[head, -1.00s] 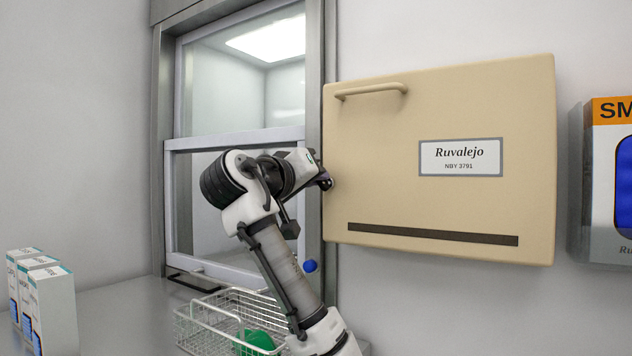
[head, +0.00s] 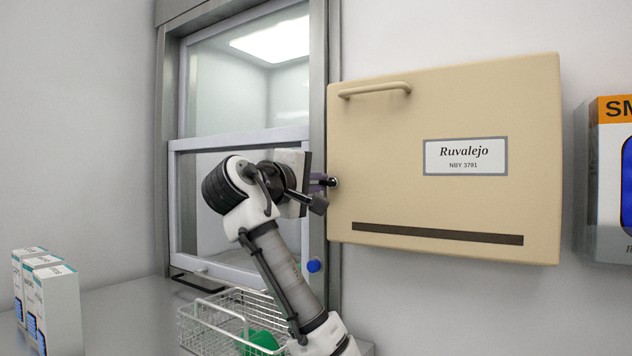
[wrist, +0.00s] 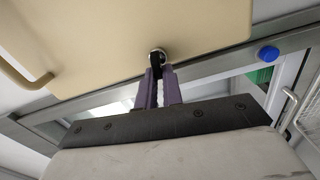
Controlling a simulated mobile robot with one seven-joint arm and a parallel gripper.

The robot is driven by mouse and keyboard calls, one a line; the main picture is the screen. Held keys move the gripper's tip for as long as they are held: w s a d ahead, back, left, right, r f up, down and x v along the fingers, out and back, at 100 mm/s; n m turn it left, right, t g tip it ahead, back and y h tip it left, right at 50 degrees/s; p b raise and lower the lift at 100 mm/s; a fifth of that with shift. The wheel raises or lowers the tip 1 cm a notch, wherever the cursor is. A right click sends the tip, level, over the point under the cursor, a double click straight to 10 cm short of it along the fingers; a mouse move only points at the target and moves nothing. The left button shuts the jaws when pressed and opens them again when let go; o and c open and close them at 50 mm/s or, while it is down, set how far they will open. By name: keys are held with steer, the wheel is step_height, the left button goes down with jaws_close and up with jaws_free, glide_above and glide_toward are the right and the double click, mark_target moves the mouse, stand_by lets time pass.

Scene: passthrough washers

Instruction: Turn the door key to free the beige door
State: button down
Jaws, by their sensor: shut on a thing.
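The beige door (head: 440,210) is a wide box-like panel with a bar handle at its upper left and a label reading Ruvalejo. It looks closed against the wall. The door key (head: 332,182) is small and dark, at the door's left edge. In the wrist view the black key (wrist: 157,60) stands in a round metal lock at the door's edge. My gripper (head: 320,180) is at the key from the left, and its purple fingers (wrist: 158,80) are shut on it. The fingers hide part of the key.
A framed sash window (head: 240,135) is left of the door, behind my arm. A blue button (head: 313,266) is on the frame below the key. A wire basket (head: 215,325) with a green item and several boxes (head: 50,300) stand on the counter.

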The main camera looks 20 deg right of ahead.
steer(key=shift+d+f+n, duration=0.1)
steer(key=shift+f+n, duration=0.1)
steer(key=shift+n, duration=0.4)
steer(key=c, duration=1.5)
jaws_free()
steer(key=shift+c, duration=0.2)
steer(key=b+v, duration=0.5)
steer(key=v, duration=0.8)
steer(key=shift+s+a+b, duration=0.25)
steer(key=shift+a+b, duration=0.05)
